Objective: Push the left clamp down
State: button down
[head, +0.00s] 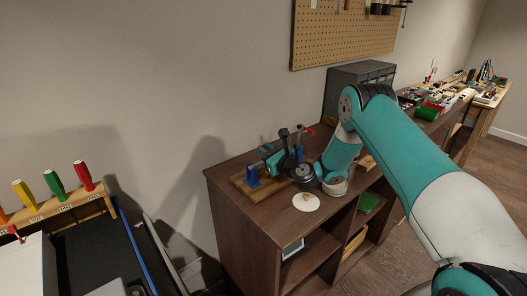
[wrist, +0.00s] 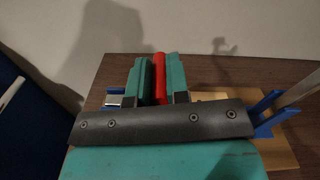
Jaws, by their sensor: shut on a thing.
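A wooden board (head: 238,183) lies on the brown cabinet and carries two blue clamps. The left clamp (head: 251,176) stands at the board's left end; its red handle is hidden in the head view. The right clamp (head: 300,153) stands farther back, its red-tipped handle raised. My gripper (head: 271,157) is over the board beside the left clamp. In the wrist view my gripper (wrist: 158,82) has its teal fingers shut around a red handle (wrist: 160,70), which appears to be the left clamp's. Blue clamp parts show at the left and at the right (wrist: 268,112).
A pale round disc (head: 306,202) lies on the cabinet top (head: 262,226) near its front edge. A grey drawer box (head: 350,80) stands behind my arm. A rack of coloured screwdrivers (head: 55,203) is at the far left. The wall is close behind the cabinet.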

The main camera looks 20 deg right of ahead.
jog(key=shift+f, duration=0.15)
jog(key=c, duration=1.1)
grip_release()
jog(key=shift+s, duration=0.15)
jog(key=b+v, duration=0.6)
jog(key=shift+s+d+f, duration=0.2)
jog(key=shift+d+f, duration=0.05)
jog(key=shift+f, duration=0.05)
jog(key=b+v, duration=1)
jog(key=b, duration=0.4)
jog(key=shift+s+r, duration=0.35)
jog(key=shift+s, duration=0.05)
